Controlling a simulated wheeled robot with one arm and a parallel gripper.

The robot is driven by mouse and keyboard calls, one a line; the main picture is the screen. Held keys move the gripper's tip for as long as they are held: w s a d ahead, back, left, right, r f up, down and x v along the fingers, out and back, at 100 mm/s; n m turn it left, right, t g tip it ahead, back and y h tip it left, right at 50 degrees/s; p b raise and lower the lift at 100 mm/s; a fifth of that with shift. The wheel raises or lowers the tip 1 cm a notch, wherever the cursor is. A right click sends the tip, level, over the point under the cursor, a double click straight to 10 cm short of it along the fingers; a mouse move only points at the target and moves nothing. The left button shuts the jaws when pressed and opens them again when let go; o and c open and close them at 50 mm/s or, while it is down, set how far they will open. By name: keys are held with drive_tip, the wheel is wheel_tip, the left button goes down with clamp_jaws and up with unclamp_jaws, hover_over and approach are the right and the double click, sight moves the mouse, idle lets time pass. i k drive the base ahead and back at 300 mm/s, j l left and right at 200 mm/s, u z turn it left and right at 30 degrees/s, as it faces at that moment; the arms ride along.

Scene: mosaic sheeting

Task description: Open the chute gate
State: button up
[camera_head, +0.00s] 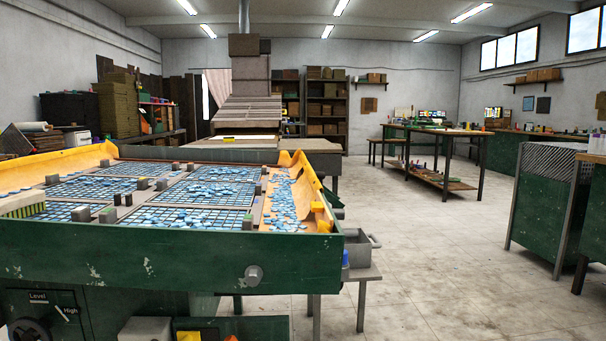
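A green mosaic sheeting machine (170,258) fills the left foreground, its top holding dark grid trays (204,193) with loose blue tiles. A tan channel with many blue tiles (283,200) runs along its right side, inside a worn yellow-orange lining (301,170). A small yellow block (317,206) sits at the channel's right wall, near the front corner; it may be the chute gate's handle, but I cannot tell. Whether the gate is open or shut does not show clearly. My gripper is not in view.
A grey metal bin (358,250) stands on a small stand right of the machine. A dial marked Level and High (30,331) is at lower left. A green cabinet (541,205) and a workbench (440,135) stand to the right. The floor (445,260) between is clear.

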sight(319, 174)
drive_tip(key=i+l, duration=1.35)
